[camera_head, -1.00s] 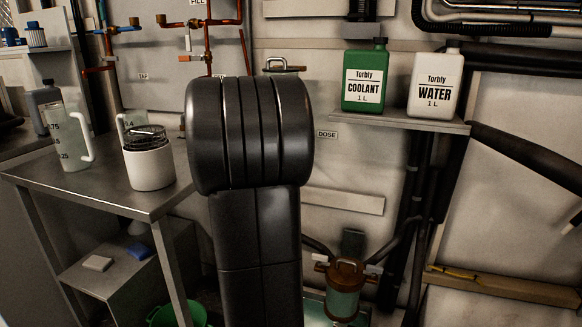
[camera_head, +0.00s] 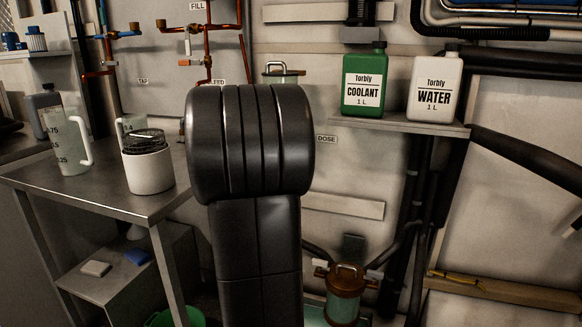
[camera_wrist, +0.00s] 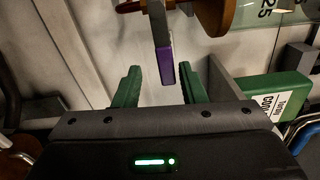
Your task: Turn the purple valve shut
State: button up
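The purple valve handle (camera_wrist: 165,62) shows in the wrist view as a narrow lever with a purple tip and grey side. My gripper (camera_wrist: 159,67) has two green fingers standing apart, one on each side of the lever's tip. The lever lies in the gap between them in the picture; I see space on both sides. I cannot tell how deep the tip sits between the fingers. In the head view my arm hides the gripper and the purple valve.
In the wrist view, a copper-brown round part (camera_wrist: 215,15) is close above the fingers and a green bottle (camera_wrist: 272,98) lies to the right. In the head view, the coolant bottle (camera_head: 364,82) and water bottle (camera_head: 436,84) stand on a shelf. A metal table (camera_head: 120,203) is left.

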jog(key=shift+s, duration=0.1)
jog(key=p+v, duration=0.2)
jog(key=v, duration=1.1)
jog(key=shift+s, duration=0.3)
jog(key=shift+w, duration=0.15)
jog(key=b+x, duration=0.2)
jog(key=x, duration=1.1)
jog(key=shift+w+r, duration=0.15)
jog(key=shift+w, duration=0.2)
